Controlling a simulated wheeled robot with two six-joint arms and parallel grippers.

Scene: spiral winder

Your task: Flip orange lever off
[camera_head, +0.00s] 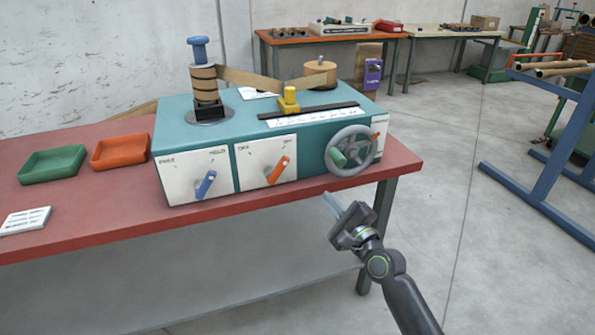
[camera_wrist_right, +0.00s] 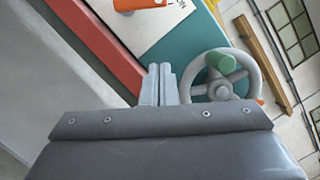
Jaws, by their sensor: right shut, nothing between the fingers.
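The orange lever (camera_head: 278,170) sits on a white front panel (camera_head: 255,155) of the teal machine (camera_head: 310,152). Its tip points up and to the right in the head view. In the right wrist view part of the orange lever (camera_wrist_right: 140,4) shows at the top edge. My right gripper (camera_head: 331,203) is shut and empty, in front of the machine and the table edge, below the handwheel and to the right of the lever. Its closed fingers also show in the wrist view (camera_wrist_right: 159,84). It is apart from the lever. My left gripper is out of view.
A grey handwheel (camera_head: 353,151) with a green knob is right of the lever. A blue lever (camera_head: 205,185) is on the left panel. Green (camera_head: 52,164) and orange (camera_head: 121,151) trays lie on the red table (camera_head: 90,215).

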